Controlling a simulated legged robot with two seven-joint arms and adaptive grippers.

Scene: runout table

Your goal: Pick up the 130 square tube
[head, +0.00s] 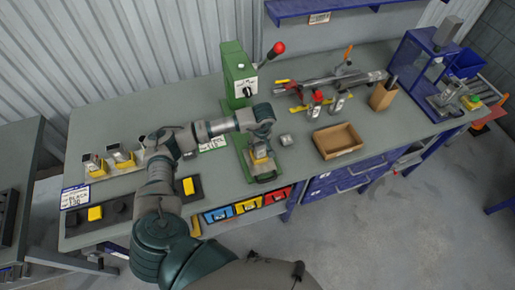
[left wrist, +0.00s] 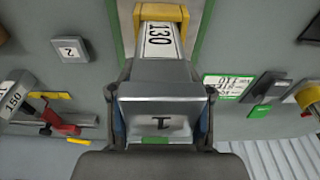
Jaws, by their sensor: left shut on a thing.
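The 130 square tube (left wrist: 160,45) is grey with a white label reading 130, and its far end sits in a yellow piece. Its near end shows a grey face marked 1. My left gripper (left wrist: 160,115) is shut on the tube, with a finger on each side of this near end. In the head view my left gripper (head: 261,142) is above the green base of the press, and the tube (head: 259,151) is mostly hidden under it. My right gripper is not in view.
The green press (head: 237,72) with a red-knobbed lever stands just behind. A small grey block (head: 286,139) marked 2 and a wooden tray (head: 338,141) are to the right. The front table edge is close.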

